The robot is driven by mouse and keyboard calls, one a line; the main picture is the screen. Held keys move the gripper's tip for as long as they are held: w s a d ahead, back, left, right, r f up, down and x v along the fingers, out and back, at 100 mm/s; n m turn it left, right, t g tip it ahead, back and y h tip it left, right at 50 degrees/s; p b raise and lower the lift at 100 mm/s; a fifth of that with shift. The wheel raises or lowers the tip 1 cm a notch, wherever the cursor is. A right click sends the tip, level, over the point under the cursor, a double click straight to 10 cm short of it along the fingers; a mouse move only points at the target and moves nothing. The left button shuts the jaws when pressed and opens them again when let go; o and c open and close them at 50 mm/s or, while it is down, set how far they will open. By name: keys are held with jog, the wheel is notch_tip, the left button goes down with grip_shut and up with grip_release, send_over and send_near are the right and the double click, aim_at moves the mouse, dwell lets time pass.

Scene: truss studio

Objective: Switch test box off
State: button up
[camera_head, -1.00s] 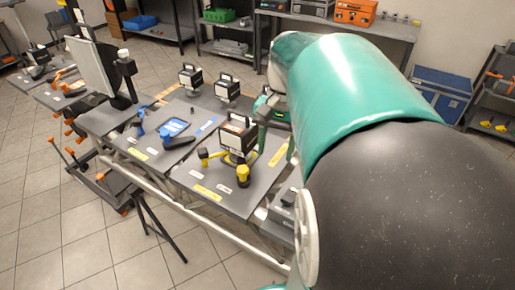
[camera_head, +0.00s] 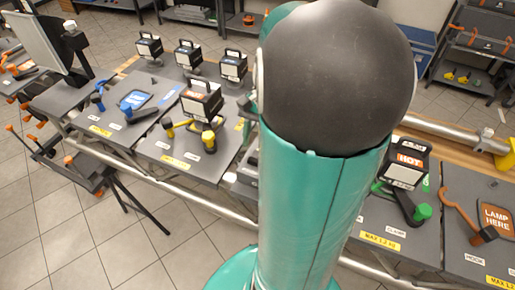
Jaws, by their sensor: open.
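No item in view is clearly recognisable as the test box, and no switch can be made out. Several black box-shaped units with top handles and pale fronts stand on the grey bench boards. One unit (camera_head: 203,100) with an orange label stands near the middle, beside yellow-knobbed clamps (camera_head: 208,141). Another unit (camera_head: 404,165), marked HOT, stands right of my arm near a green-knobbed clamp (camera_head: 423,212). My teal and black arm fills the centre and hides part of the bench. My gripper is not visible.
More black units (camera_head: 149,46) stand along the far side of the boards. An orange hook (camera_head: 459,210) and a LAMP HERE plate (camera_head: 496,222) are at right. A tripod leg (camera_head: 140,205) stands in front. Tiled floor is open at lower left.

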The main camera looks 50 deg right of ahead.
aim_at(256, 157)
jog(key=shift+x, duration=1.5)
jog(key=shift+s, duration=0.1)
jog(key=shift+d, duration=0.1)
jog(key=c, duration=1)
jog(key=shift+s+a+r+t+h, duration=0.1)
jog(key=shift+a+t+h, duration=0.15)
jog(key=shift+h, duration=0.4)
jog(key=shift+a+r+t+h, duration=0.1)
jog(key=shift+a+t+h, duration=0.15)
jog(key=shift+h, duration=0.4)
jog(key=shift+s+a+f+t+h, duration=0.1)
jog(key=shift+t+h, duration=0.3)
jog(key=shift+h, duration=0.7)
jog(key=o, duration=1)
notch_tip(256, 157, up, 14)
jog(key=shift+a, duration=0.3)
